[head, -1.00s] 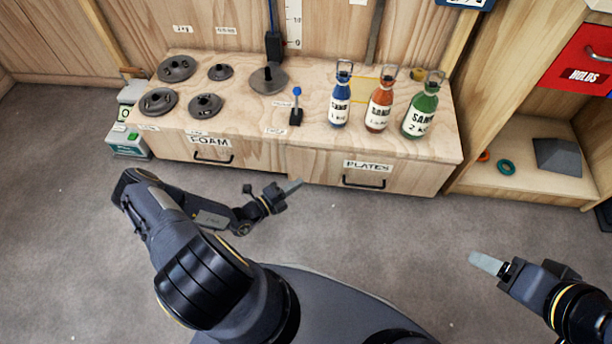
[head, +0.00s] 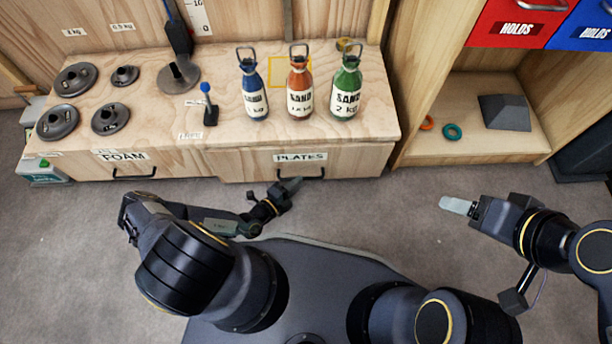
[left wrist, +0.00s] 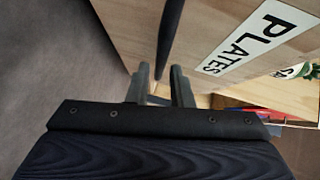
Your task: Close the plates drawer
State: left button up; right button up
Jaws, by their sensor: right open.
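The plates drawer (head: 352,164) is a wooden front with a "PLATES" label under the bench top, at the centre of the head view. Its dark bar handle (head: 314,176) is partly hidden by my left gripper (head: 290,187). I cannot tell clearly how far the drawer stands out. In the left wrist view the drawer front (left wrist: 215,25) is close, and the handle bar (left wrist: 170,40) runs toward the gap between the left fingers (left wrist: 160,78). These fingers are apart; contact is not clear. My right gripper (head: 458,205) is open and empty over the floor.
Blue, orange and green sand bottles (head: 299,90) stand on the bench top (head: 230,140) above the drawer. Dark weight plates (head: 75,79) lie at left, above the foam drawer (head: 180,167). A shelf unit (head: 475,146) stands at right. The carpet (head: 400,190) before the bench is clear.

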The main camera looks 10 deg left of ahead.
aim_at(317, 161)
pick_arm(q)
jog(key=b+x, duration=0.1)
jog(key=x, duration=0.3)
grip_shut()
